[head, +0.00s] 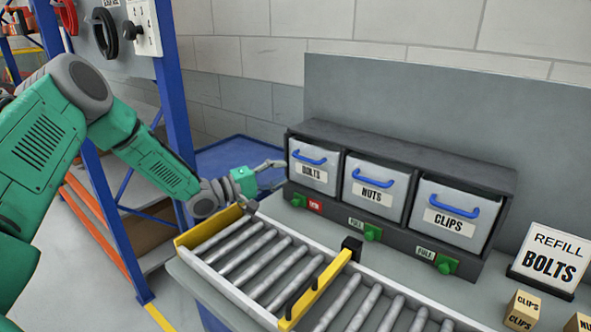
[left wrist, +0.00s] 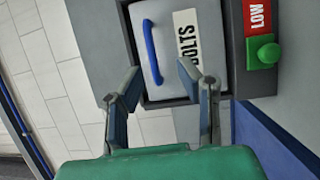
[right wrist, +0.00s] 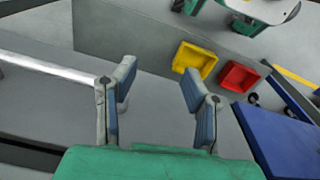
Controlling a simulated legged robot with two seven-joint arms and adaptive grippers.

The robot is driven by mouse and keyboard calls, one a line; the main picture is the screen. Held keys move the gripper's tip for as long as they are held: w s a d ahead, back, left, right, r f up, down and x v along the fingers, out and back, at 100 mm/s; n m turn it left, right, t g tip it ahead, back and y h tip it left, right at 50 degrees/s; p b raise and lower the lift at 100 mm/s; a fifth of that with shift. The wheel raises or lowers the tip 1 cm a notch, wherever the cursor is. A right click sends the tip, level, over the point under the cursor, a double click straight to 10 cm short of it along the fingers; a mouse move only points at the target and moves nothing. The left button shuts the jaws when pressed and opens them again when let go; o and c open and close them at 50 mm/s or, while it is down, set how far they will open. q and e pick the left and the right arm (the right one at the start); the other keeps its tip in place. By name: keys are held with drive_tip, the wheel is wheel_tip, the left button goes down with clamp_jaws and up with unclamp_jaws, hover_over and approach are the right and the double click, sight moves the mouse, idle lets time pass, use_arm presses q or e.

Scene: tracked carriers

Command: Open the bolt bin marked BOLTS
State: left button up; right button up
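The BOLTS bin (head: 304,185) is the leftmost of three grey bins in a dark rack (head: 420,160). It looks shut, with a blue handle (head: 310,159) above its label. My left gripper (head: 276,175) is just left of the bin. In the left wrist view the bin front (left wrist: 165,20) and its blue handle (left wrist: 151,52) lie beyond the open, empty fingers (left wrist: 158,74), sideways in the picture. The handle is not between the fingertips. My right gripper (right wrist: 159,74) is open and empty, outside the head view.
NUTS (head: 375,203) and CLIPS (head: 447,227) bins stand beside it. Below BOLTS are a red LOW tag (head: 316,206) and green knob (head: 298,200). A roller conveyor (head: 255,265) runs in front. A REFILL BOLTS sign (head: 550,260) stands right. A blue rack post (head: 173,80) is left.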

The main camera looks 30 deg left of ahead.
use_arm(q)
drive_tip(key=s, duration=0.2)
drive_tip(key=s+a, duration=0.1)
drive_tip(key=s, duration=0.2)
drive_tip(key=shift+s, duration=0.15)
use_arm(e)
drive_tip(key=shift+d+f, duration=0.1)
drive_tip(key=shift+d, duration=0.35)
use_arm(q)
drive_tip(key=shift+a, duration=0.15)
use_arm(e)
drive_tip(key=shift+a, duration=0.1)
